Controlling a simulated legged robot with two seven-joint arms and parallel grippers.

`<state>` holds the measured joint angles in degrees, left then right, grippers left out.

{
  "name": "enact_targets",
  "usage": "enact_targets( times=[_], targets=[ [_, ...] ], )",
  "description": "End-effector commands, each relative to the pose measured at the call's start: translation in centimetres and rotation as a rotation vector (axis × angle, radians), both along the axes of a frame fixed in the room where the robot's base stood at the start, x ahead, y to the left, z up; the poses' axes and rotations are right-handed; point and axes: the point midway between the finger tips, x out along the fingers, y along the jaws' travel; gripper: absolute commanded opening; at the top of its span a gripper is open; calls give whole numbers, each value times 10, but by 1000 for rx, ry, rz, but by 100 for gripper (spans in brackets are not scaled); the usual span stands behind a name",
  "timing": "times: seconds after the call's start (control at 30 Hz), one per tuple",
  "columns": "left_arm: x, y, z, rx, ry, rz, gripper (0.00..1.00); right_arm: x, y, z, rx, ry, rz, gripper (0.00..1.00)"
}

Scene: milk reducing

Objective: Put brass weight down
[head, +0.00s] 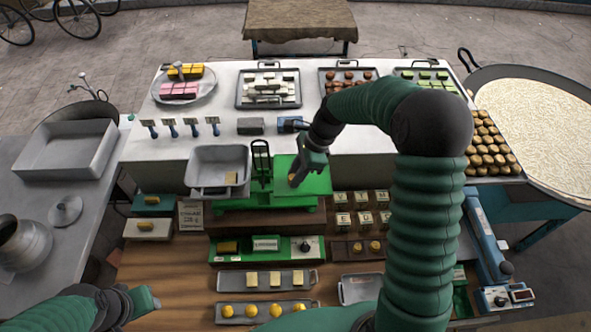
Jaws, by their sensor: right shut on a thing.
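My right gripper (297,180) points down over the right-hand plate of the green balance scale (318,184) and is shut on the brass weight (292,177). Only a small brownish edge of the weight shows beside the fingers. I cannot tell whether it touches the plate. The scale's left side carries a grey metal pan (205,160) with a small yellowish piece in it. My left gripper (147,298) is low at the left, away from the scale, and whether its fingers are open is unclear.
Trays of sweets (268,101) line the white counter behind. A green panel (265,250), small labelled blocks (343,220) and trays of yellow pieces (267,281) fill the wooden table in front. A wide pan of milk (540,120) stands at the right.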

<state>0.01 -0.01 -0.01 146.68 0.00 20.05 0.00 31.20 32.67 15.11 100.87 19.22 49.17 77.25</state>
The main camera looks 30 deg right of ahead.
Motion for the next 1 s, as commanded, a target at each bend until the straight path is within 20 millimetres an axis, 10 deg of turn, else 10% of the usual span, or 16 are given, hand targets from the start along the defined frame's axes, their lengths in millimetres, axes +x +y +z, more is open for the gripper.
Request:
enact_targets(
  times=[0.17,0.2,0.37,0.73,1.0],
  targets=[
    [0,0,-1,0,0,0,36,1,0,-1,-1,-1,1,0],
    [0,0,-1,0,0,0,36,1,0,-1,-1,-1,1,26],
    [0,0,-1,0,0,-1,36,0,0,-1,-1,-1,1,46],
    [0,0,-4,0,0,0,36,0,-3,6,-3,-3,-1,46],
    [0,0,-19,0,0,0,36,-7,-27,63,-4,-7,-1,46]
  ],
)
